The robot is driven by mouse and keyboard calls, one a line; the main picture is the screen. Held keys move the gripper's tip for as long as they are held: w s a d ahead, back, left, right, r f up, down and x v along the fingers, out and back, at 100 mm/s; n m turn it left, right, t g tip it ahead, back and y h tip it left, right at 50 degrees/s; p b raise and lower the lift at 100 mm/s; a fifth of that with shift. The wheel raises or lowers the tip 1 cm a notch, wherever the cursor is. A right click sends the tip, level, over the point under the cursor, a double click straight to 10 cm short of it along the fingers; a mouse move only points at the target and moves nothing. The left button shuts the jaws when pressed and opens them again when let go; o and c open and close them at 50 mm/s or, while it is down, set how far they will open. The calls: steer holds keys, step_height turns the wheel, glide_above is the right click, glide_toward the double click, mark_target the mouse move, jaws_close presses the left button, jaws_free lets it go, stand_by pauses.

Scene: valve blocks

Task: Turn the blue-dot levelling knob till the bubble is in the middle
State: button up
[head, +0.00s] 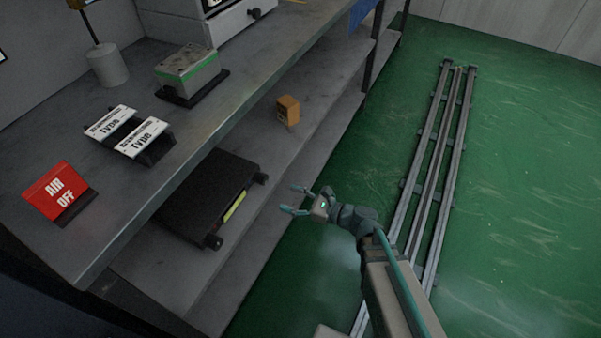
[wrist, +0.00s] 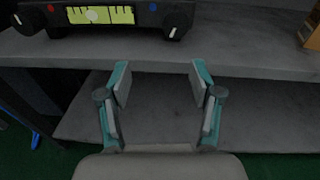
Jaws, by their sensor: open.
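The black levelling device (head: 205,195) stands on the shelf below the bench top. Its yellow vial (wrist: 100,15) faces me, with a pale bubble (wrist: 92,15) a little left of the vial's middle. The blue dot (wrist: 153,7) is at the device's right end, beside the black blue-dot knob (wrist: 178,21), which has a white pointer line. In the head view this knob (head: 262,178) is at the far end. A red dot (wrist: 51,8) marks the other knob (wrist: 29,18) at left. My gripper (head: 292,200) is open and empty, in front of the device and apart from it; it also shows in the wrist view (wrist: 160,80).
An orange-brown block (head: 288,110) sits on the same shelf beyond the device. The bench top above holds a red AIR OFF sign (head: 60,190), white type plates (head: 140,137) and a grey-green block (head: 188,72). Floor rails (head: 432,165) run at right.

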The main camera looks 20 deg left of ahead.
mark_target(266, 181)
steer(key=a+m, duration=0.1)
steer(key=a, duration=0.2)
steer(key=w+a+r+m, duration=0.1)
steer(key=a, duration=0.3)
steer(key=w+a+m+t+b, duration=0.1)
steer(key=a, duration=0.2)
steer(key=shift+a+r+m+y, duration=0.2)
steer(key=shift+a+m+y, duration=0.1)
steer(key=shift+y, duration=0.1)
steer(key=c, duration=1.1)
steer(key=shift+c, duration=0.2)
steer(key=shift+d+f+b, duration=0.1)
steer(key=shift+b, duration=0.35)
